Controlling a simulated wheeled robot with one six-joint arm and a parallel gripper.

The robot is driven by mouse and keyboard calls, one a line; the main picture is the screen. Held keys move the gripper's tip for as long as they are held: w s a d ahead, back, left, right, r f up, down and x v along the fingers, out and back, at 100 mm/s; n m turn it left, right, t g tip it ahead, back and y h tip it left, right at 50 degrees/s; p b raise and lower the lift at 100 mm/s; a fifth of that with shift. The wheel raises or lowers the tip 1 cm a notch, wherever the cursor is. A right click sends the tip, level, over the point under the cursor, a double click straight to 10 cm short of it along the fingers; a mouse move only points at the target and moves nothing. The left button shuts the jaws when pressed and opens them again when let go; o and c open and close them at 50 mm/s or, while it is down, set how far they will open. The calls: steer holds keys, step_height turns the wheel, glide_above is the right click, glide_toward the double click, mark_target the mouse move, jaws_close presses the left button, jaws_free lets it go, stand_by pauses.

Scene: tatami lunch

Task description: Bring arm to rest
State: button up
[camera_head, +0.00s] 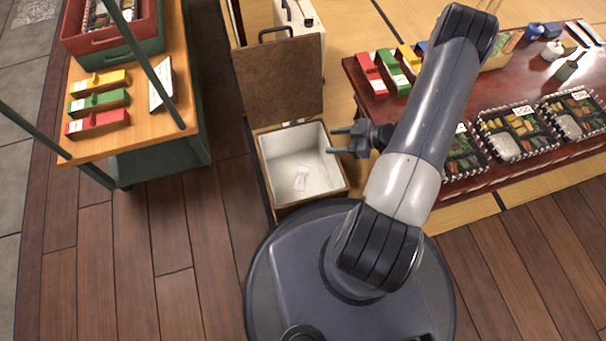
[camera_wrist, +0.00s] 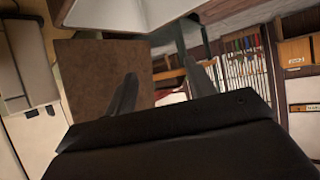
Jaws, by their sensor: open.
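My gripper (camera_head: 336,141) hangs over the right side of an open white-lined box (camera_head: 275,199), with its two fingers apart and pointing left. Nothing is between the fingers. In the wrist view my gripper (camera_wrist: 160,85) also shows its two fingers spread and empty. My arm is raised and bent over my base, reaching up to the right and folding back down. The box has a raised brown lid (camera_head: 279,80), and a small pale item (camera_head: 301,178) lies on its floor.
A low dark red table (camera_head: 357,91) at the right bears several lunch boxes (camera_head: 503,134) and coloured boxes (camera_head: 371,73). A wooden-topped cart (camera_head: 145,128) at the left holds crates (camera_head: 112,35) and coloured boxes (camera_head: 98,101). The wooden floor (camera_head: 175,270) between is clear.

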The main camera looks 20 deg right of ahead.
steer(key=b+x, duration=0.4)
steer(key=x, duration=0.7)
step_height(320, 180, up, 6)
steer(key=p, duration=0.4)
steer(key=shift+f, duration=0.1)
steer(key=shift+d, duration=0.1)
